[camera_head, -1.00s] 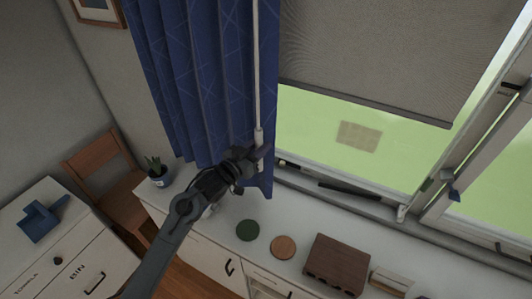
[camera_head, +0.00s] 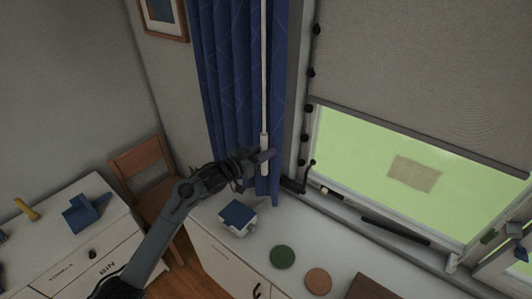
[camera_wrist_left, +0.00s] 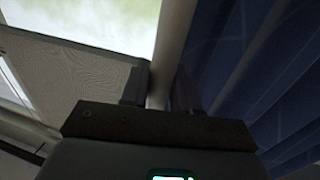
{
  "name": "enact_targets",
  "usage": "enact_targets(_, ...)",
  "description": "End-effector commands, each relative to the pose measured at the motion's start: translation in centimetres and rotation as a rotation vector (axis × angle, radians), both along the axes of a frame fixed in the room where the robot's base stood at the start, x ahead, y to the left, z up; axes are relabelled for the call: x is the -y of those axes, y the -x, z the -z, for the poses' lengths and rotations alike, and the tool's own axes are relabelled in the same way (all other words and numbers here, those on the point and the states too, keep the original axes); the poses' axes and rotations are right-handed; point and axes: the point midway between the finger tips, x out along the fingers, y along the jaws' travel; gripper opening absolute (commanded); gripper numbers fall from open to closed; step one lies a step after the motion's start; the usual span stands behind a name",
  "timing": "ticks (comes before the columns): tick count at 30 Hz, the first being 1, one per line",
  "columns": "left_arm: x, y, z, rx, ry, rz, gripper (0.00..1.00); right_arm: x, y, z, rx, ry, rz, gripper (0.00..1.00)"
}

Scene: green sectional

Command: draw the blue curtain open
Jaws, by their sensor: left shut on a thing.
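The blue curtain (camera_head: 225,75) hangs in narrow folds at the left of the window. A pale draw rod (camera_head: 264,65) hangs in front of its right part, with a thicker handle at its lower end. My left gripper (camera_head: 264,158) is shut on that handle, close to the curtain's right edge. In the left wrist view the rod (camera_wrist_left: 173,45) passes between the fingers of my gripper (camera_wrist_left: 158,90), and the blue curtain (camera_wrist_left: 265,70) fills the right side. My right gripper is not in view.
The window (camera_head: 350,150) has a grey blind (camera_head: 420,75) part-way down. A beaded chain (camera_head: 308,108) hangs beside the frame. Below, the white counter (camera_head: 250,255) holds a blue-topped box (camera_head: 238,215), a green disc (camera_head: 283,257) and a brown disc (camera_head: 318,281). A wooden chair (camera_head: 142,165) stands left.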

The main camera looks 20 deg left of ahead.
Motion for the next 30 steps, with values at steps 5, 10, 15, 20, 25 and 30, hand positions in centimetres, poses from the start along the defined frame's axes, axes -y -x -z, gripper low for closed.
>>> enact_targets(5, -0.6, -0.1, 0.2, -0.005, 0.001, -0.014, 0.32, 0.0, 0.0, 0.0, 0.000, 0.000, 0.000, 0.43)
enact_targets(10, -0.5, -0.1, 0.2, -0.004, 0.000, -0.012, 0.48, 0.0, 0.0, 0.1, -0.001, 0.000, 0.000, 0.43)
enact_targets(15, -0.3, -0.1, 0.2, -0.004, 0.001, -0.009, 0.48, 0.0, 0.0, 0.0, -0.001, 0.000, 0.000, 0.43)
enact_targets(20, -0.5, 0.3, 0.2, -0.003, 0.000, -0.008, 0.48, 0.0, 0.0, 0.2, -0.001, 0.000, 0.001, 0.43)
enact_targets(25, -1.2, 2.0, 0.4, -0.003, -0.003, -0.008, 0.48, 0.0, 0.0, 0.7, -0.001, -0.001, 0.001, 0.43)
enact_targets(30, -2.5, 4.6, 0.5, -0.003, -0.003, -0.009, 0.48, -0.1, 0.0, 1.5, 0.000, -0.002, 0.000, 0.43)
